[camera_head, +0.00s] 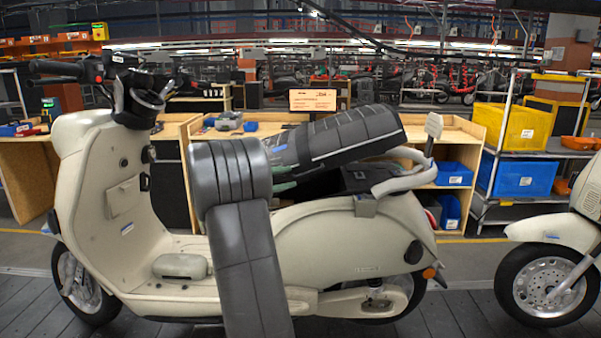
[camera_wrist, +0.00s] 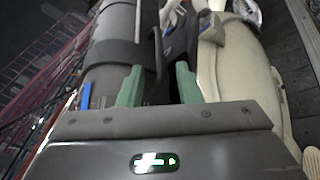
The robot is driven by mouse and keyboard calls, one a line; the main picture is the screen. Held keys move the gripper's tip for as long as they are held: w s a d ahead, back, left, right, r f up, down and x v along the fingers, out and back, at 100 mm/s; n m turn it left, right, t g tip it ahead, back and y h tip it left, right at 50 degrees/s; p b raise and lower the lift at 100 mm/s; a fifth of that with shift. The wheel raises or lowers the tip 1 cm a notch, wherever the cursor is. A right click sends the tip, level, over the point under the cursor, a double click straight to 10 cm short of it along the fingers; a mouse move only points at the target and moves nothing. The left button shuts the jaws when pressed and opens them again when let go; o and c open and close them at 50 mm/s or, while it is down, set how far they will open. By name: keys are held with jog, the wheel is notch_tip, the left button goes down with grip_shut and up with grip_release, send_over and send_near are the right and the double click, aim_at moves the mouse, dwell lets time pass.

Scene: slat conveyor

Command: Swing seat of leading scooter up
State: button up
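The cream scooter (camera_head: 320,240) stands side-on, front to the left. Its dark seat (camera_head: 345,135) is tilted, with the rear end raised clear of the body and the front end low. Under the raised end the dark under-seat area (camera_head: 365,178) is exposed. My gripper (camera_head: 288,178) is at the near side of the seat's low front part, one green finger above the other. In the wrist view my gripper (camera_wrist: 160,72) has its fingers apart, with the left finger over the seat (camera_wrist: 108,65) and a dark edge between them. My arm hides the scooter's middle.
A second scooter (camera_head: 560,265) stands at the right on the slat conveyor (camera_head: 455,315). Behind are wooden workbenches (camera_head: 25,175) and a rack with a yellow bin (camera_head: 512,127) and a blue bin (camera_head: 525,176). The scooter's rear grab rail (camera_head: 405,180) lies below the seat's raised end.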

aim_at(302, 175)
jog(key=x, duration=0.5)
jog(key=shift+p, duration=0.4)
grip_shut()
